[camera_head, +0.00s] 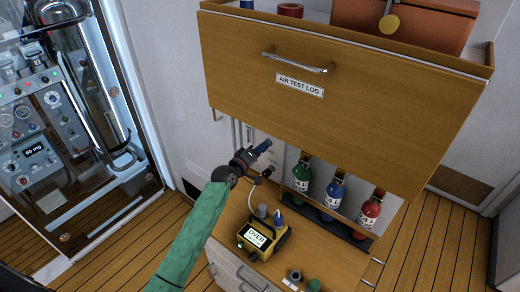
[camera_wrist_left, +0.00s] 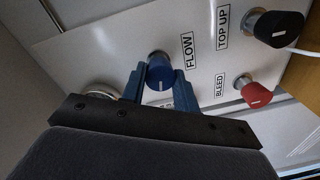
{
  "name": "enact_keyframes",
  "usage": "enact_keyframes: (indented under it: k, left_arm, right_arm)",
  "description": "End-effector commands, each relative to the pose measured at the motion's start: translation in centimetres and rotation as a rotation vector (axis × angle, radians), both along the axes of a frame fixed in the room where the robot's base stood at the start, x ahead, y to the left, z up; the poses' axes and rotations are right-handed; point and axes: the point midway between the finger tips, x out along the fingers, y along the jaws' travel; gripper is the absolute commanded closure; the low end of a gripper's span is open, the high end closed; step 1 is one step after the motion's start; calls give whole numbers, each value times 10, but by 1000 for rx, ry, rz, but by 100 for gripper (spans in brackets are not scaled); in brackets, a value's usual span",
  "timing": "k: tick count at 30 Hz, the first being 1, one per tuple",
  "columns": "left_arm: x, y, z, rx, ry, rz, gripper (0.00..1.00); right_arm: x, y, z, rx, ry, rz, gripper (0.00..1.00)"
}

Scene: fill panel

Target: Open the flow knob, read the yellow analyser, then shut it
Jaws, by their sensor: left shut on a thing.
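The blue flow knob (camera_wrist_left: 160,72) sits on a white panel beside the printed word FLOW in the left wrist view. My left gripper (camera_wrist_left: 160,84) has its blue fingers on either side of this knob and is shut on it. In the head view my left gripper (camera_head: 262,148) reaches the panel under the wooden drawer, and the knob is hidden there. The yellow analyser (camera_head: 264,236) stands on the wooden counter, and its display reads OVER. My right gripper is in neither view.
A black TOP UP knob (camera_wrist_left: 275,28) with a white hose and a red BLEED knob (camera_wrist_left: 254,93) are beside the flow knob. The AIR TEST LOG drawer (camera_head: 345,110) overhangs the counter. Green (camera_head: 301,177), blue (camera_head: 333,192) and red (camera_head: 370,212) bottles stand in a rack.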

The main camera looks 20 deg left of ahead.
Motion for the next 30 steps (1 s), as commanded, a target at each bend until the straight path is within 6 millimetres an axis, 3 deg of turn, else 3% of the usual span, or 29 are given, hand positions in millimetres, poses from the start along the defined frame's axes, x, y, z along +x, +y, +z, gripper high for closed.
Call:
enact_keyframes:
  k: [20, 21, 23, 24, 30]
  left_arm:
    - [0, 1, 1, -58, 19, 2, 93]
    - [0, 1, 1, -58, 19, 2, 64]
    - [0, 1, 1, -58, 19, 1, 53]
    - [0, 1, 1, -58, 19, 1, 48]
    - [0, 1, 0, -58, 20, 1, 48]
  right_arm:
    - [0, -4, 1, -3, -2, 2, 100]
    - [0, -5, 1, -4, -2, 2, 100]
    - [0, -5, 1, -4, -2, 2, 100]
    - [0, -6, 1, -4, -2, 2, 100]
    - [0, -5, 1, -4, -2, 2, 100]
